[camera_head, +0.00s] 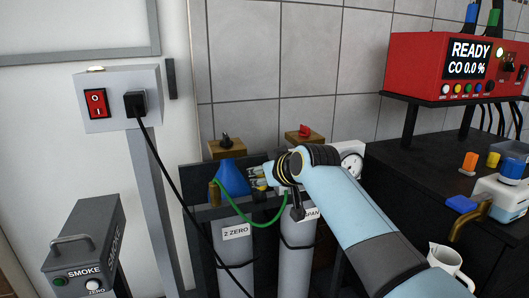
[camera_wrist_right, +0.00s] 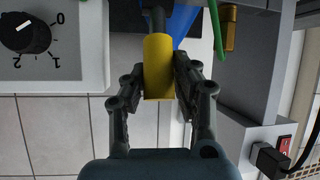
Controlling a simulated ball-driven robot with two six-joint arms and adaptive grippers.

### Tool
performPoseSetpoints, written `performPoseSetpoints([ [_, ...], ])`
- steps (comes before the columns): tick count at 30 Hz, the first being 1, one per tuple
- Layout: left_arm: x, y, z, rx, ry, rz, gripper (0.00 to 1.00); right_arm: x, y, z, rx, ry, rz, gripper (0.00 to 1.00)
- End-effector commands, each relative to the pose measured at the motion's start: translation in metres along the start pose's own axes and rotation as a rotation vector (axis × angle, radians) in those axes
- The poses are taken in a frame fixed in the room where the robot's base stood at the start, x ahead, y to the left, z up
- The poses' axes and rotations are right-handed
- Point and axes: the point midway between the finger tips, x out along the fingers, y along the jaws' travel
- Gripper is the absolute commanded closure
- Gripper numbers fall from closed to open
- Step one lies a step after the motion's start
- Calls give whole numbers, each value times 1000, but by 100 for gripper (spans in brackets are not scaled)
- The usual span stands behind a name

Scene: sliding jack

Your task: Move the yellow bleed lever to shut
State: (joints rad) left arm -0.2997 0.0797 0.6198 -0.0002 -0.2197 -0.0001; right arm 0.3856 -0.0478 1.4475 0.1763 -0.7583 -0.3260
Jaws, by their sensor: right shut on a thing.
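The yellow bleed lever (camera_wrist_right: 158,68) sits between the two fingers of my right gripper (camera_wrist_right: 156,82) in the wrist view, with the gripper shut on it. A dark stem joins the lever's end at the top of that view. In the head view my right gripper (camera_head: 258,175) is at the cylinder rack, beside a blue cone-shaped part (camera_head: 231,178). Only a small bit of yellow (camera_head: 261,187) shows there, so the lever's angle is hard to tell. My left gripper is out of view.
Two grey cylinders, Z ZERO (camera_head: 235,250) and SPAN (camera_head: 296,250), stand below. A green hose (camera_head: 250,222) loops close under my gripper, and a black cable (camera_head: 172,165) hangs left. A black dial (camera_wrist_right: 25,33) is near the lever. The red analyzer (camera_head: 435,70) reads READY.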

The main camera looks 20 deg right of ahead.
Motion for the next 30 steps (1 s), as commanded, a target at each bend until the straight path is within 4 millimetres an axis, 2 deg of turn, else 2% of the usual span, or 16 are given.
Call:
performPoseSetpoints([
  [1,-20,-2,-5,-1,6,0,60,-4,4,-16,-2,-29,0,100],
  [3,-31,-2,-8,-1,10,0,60,-1,5,-18,6,-82,-8,100],
  [9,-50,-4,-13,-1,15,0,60,11,7,-20,24,-218,-28,100],
  [18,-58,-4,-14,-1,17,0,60,22,9,-22,38,-334,-45,100],
  [30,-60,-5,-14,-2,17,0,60,24,10,-22,42,-361,-48,100],
])
